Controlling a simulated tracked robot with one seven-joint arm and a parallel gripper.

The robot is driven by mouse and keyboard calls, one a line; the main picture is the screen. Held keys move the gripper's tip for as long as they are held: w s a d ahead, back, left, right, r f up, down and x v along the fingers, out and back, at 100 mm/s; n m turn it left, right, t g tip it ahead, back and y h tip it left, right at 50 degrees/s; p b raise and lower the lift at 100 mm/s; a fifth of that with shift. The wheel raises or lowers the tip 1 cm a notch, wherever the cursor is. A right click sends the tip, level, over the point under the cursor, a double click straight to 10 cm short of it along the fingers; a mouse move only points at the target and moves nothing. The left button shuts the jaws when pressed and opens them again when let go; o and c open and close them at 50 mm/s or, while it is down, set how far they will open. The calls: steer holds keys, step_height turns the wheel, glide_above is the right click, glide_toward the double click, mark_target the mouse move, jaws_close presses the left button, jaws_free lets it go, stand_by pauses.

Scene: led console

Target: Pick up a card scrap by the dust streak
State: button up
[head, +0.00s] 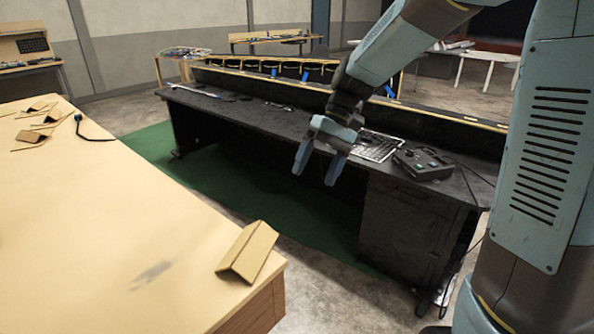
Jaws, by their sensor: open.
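A folded tan card scrap (248,251) lies near the right corner of the wooden table (90,235) in the head view, with a crease along its length. A dark grey dust streak (152,271) marks the table top just left of it. More card scraps (33,137) lie in a loose group at the table's far left. My gripper (317,181) is open and empty, fingers pointing down. It hangs in front of the black console desk, up and to the right of the near card scrap and clear of it.
A black console desk (235,110) stands behind, holding a keyboard (377,146) and a dark device box (423,162). A black cable (92,134) lies at the table's far edge. The middle of the wooden table is clear. A green mat (300,218) covers floor between table and desk.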

mark_target(264, 223)
steer(key=w+a+f+n+g+y, duration=0.1)
steer(key=w+a+f+g+y, duration=0.1)
steer(key=a, duration=0.3)
steer(key=shift+w+f+g, duration=0.35)
steer(key=shift+w+g, duration=0.05)
steer(key=shift+w, duration=0.3)
steer(key=shift+s+f, duration=0.1)
steer(key=x, duration=1.3)
steer(key=shift+s+a+f, duration=0.1)
steer(key=shift+s+a, duration=0.05)
steer(key=shift+a, duration=0.1)
steer(key=c, duration=1.3)
steer(key=shift+d+f, duration=0.1)
steer(key=shift+c, duration=0.2)
